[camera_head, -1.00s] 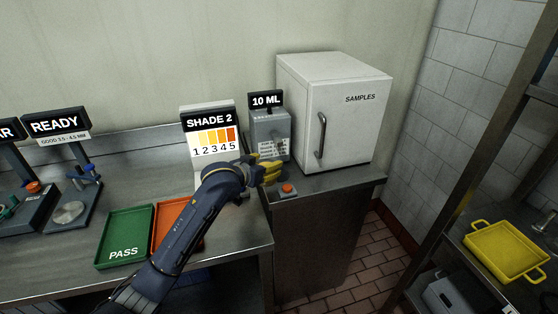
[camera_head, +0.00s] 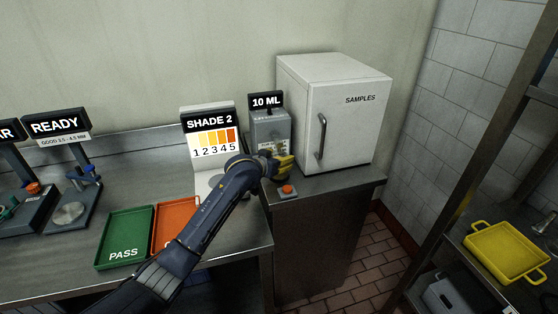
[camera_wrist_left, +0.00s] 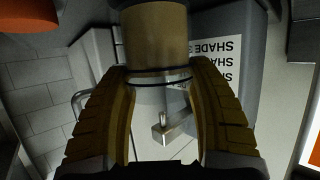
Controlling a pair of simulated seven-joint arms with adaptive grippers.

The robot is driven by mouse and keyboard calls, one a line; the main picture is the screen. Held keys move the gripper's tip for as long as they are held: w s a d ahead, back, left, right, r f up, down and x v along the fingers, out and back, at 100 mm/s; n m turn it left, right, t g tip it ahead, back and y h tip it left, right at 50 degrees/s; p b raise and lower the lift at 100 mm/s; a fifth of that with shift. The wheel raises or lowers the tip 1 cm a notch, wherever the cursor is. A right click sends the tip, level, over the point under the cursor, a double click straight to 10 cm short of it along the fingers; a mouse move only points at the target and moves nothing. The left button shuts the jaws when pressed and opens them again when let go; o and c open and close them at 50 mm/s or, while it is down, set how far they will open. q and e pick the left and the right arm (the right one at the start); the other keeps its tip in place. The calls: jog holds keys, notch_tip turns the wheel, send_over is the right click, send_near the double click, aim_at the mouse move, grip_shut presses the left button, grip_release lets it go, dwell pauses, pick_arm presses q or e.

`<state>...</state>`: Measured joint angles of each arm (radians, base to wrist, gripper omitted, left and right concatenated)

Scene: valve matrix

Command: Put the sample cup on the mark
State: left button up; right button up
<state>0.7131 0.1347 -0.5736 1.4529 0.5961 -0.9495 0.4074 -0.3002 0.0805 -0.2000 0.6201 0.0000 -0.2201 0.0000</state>
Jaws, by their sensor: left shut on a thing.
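My left gripper (camera_head: 283,166), with yellow fingers, is in front of the grey 10 ML dispenser (camera_head: 270,128). In the wrist view its fingers (camera_wrist_left: 163,76) are shut around the sample cup (camera_wrist_left: 155,42), a tan-looking cylinder with a dark rim line. The cup is hardly visible in the head view, hidden by the fingers. A metal tap (camera_wrist_left: 172,130) shows beyond the fingers in the wrist view. The SHADE 2 stand (camera_head: 209,122) is left of the gripper, its white base (camera_head: 203,183) partly behind my forearm. I cannot make out the mark clearly. My right gripper is not in view.
The white SAMPLES fridge (camera_head: 345,125) stands close on the right. A green PASS tray (camera_head: 125,237) and an orange tray (camera_head: 170,222) lie left, the orange one partly under my arm. A yellow tray (camera_head: 506,251) is far right.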

pick_arm(q)
jog(key=shift+f, duration=0.35)
jog(key=o, duration=1.5)
jog(key=shift+r, duration=0.2)
jog(key=v, duration=1.2)
